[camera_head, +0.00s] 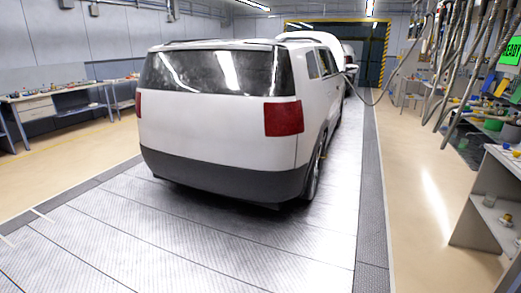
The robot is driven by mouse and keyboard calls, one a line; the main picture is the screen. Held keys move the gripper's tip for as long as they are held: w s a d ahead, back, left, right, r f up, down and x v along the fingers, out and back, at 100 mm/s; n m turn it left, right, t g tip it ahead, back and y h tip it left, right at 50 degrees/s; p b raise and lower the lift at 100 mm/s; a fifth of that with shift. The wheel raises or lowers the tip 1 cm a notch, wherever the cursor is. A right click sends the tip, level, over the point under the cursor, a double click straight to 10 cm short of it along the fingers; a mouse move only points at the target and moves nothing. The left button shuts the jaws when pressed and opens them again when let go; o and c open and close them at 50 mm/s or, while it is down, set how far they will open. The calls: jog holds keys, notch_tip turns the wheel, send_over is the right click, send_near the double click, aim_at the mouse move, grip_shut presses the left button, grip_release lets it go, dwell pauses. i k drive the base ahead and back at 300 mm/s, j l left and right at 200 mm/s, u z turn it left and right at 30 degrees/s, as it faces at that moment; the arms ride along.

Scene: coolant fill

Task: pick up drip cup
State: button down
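I cannot make out a drip cup for certain in the head view. Small pale items sit on the grey workbench (480,214) at the right edge, too small to identify. One pale item (489,201) is on its lower shelf. My gripper is not in view. A white car (215,122) stands ahead with its rear towards me and its hood raised at the far end.
Hoses (462,75) hang from above at the upper right. Several coloured items crowd the benches along the right wall. A workbench (38,106) stands at the left wall. The tan floor (420,190) right of the metal-plate track is clear.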

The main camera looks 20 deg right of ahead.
aim_at(490, 200)
jog(key=i+l+z, duration=0.2)
jog(key=i+z, duration=0.55)
jog(key=i, duration=0.2)
jog(key=i+j+z, duration=0.1)
jog(key=i+z, duration=0.3)
jog(key=i+j+z, duration=0.35)
jog(key=i, duration=0.15)
jog(key=i+l+z, duration=0.2)
jog(key=i+z, duration=0.25)
jog(key=i, duration=0.2)
jog(key=i+z, duration=0.5)
jog(key=i, duration=0.15)
jog(key=i+j+z, duration=0.15)
jog(key=i+j, duration=0.15)
jog(key=i+j+z, duration=0.1)
jog(key=i+j, duration=0.2)
jog(key=i+j+z, duration=0.15)
jog(key=i+j, duration=0.15)
jog(key=i+j+z, duration=0.1)
jog(key=i+j, duration=0.15)
jog(key=j, duration=0.25)
jog(key=i+j+z, duration=0.15)
jog(key=j, duration=0.3)
jog(key=i+j+z, duration=0.15)
jog(key=i+j, duration=0.2)
jog(key=j, duration=0.1)
